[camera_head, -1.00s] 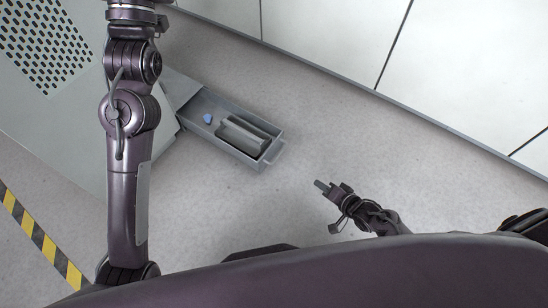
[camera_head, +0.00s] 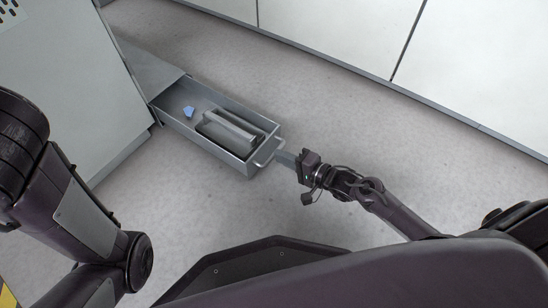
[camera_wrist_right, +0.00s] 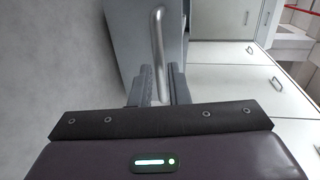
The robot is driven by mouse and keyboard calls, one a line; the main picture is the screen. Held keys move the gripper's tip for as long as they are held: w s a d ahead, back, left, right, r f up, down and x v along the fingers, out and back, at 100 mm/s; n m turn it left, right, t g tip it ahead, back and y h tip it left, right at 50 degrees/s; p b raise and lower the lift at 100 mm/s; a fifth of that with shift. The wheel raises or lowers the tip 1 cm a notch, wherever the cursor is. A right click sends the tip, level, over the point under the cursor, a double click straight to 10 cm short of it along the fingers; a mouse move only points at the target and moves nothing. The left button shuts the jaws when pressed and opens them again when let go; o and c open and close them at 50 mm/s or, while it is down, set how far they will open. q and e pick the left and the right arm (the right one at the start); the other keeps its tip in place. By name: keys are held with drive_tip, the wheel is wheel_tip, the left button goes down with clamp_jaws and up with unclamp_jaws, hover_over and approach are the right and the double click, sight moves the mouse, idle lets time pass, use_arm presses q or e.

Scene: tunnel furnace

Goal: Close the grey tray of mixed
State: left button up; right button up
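The grey tray (camera_head: 170,121) is a long metal drawer pulled out of the cabinet, holding a small blue piece (camera_head: 189,111) and a grey metal block (camera_head: 230,130). Its bar handle (camera_head: 268,152) is on the near right end. My right gripper (camera_head: 285,158) is at this handle, pointing at the tray. In the right wrist view the handle (camera_wrist_right: 159,40) runs between the two fingers of the right gripper (camera_wrist_right: 161,85), which stand apart with small gaps beside the bar. My left arm shows at the left, but its gripper is out of the picture.
The grey cabinet (camera_head: 60,90) stands at the upper left, with the tray coming out of its side. A white panelled wall (camera_head: 470,70) runs along the back. The floor (camera_head: 200,210) around the tray is clear.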

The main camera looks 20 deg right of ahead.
drive_tip(key=x, duration=0.1)
drive_tip(key=b+x, duration=0.1)
drive_tip(key=shift+w+a+f, duration=0.15)
drive_tip(key=shift+w+f, duration=0.1)
drive_tip(key=shift+w+a+r+b, duration=0.1)
drive_tip(key=shift+w+a+b, duration=0.2)
drive_tip(key=shift+w+b, duration=0.1)
clamp_jaws()
